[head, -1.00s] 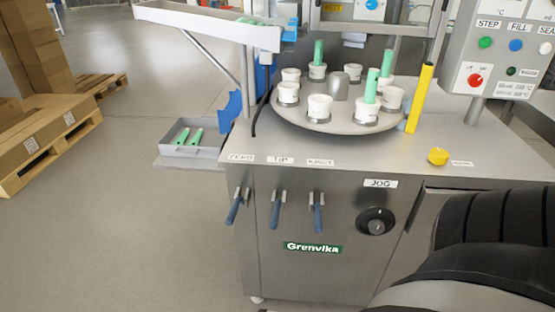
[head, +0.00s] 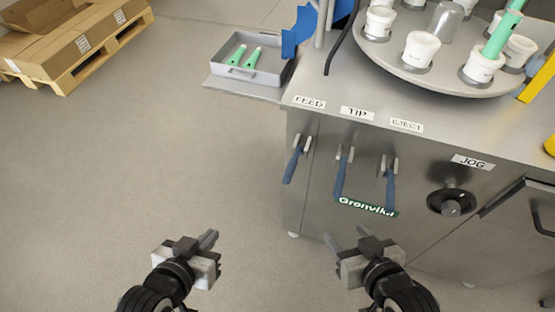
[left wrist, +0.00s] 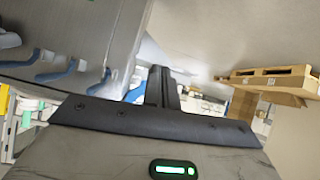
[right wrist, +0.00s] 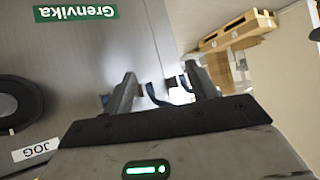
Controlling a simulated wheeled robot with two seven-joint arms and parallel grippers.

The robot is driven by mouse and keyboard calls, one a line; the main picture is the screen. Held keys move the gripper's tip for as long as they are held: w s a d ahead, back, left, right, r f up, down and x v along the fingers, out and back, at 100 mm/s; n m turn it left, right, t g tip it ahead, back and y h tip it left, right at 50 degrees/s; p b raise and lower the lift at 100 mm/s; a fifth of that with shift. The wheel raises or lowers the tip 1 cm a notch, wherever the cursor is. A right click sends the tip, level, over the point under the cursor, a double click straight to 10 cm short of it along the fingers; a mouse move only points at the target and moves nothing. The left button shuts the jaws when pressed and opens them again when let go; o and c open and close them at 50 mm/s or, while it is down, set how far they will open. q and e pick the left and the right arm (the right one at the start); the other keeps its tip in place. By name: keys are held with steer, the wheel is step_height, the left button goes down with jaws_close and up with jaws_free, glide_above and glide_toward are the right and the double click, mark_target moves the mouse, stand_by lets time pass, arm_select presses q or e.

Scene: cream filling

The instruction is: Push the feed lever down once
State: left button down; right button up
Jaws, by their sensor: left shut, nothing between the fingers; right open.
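The feed lever (head: 292,165) is a blue-handled lever on the cabinet's front, leftmost of three, under the FEED label (head: 309,102). Its handle hangs downward. My left gripper (head: 208,240) is shut and empty, to the left of the lever and lower in the head view, apart from it. My right gripper (head: 346,236) is open and empty, below the tip lever (head: 341,177) in the head view. Blue levers (left wrist: 55,72) show at the left of the left wrist view. In the right wrist view, dark blue lever parts (right wrist: 154,97) appear between the open fingers, apart from them.
The eject lever (head: 390,188) and JOG knob (head: 451,202) are further right on the cabinet. A tray (head: 270,73) with green tubes juts out at the cabinet's left. A turntable (head: 385,62) with white cups is on top. Open floor (head: 130,165) lies left; boxes on a pallet stand behind.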

arm_select(q)
steer(key=w+d+r+n+g+h+p, duration=0.1)
steer(key=w+r+n+g+h, duration=0.1)
steer(key=w+r, duration=0.3)
steer(key=w+d+r+n+g+h+p, duration=0.1)
steer(key=w+r+n+g+h+p, duration=0.1)
steer(key=w+r+h, duration=0.3)
step_height(320, 180, up, 5)
steer(key=shift+d+f+n+g, duration=0.15)
steer(key=shift+f+n+g, duration=0.05)
steer(key=shift+n+g, duration=0.1)
arm_select(e)
steer(key=shift+d+r, duration=0.2)
steer(key=shift+r, duration=0.6)
arm_select(q)
steer(key=shift+w, duration=0.1)
steer(key=p, duration=0.2)
glide_toward(289, 164)
steer(key=w+x, duration=0.1)
steer(key=x, duration=0.4)
steer(key=shift+s+d+f, duration=0.2)
steer(key=shift+s+f, duration=0.05)
steer(key=shift+s, duration=0.05)
arm_select(e)
steer(key=shift+s+d, duration=0.15)
steer(key=shift+s, duration=0.15)
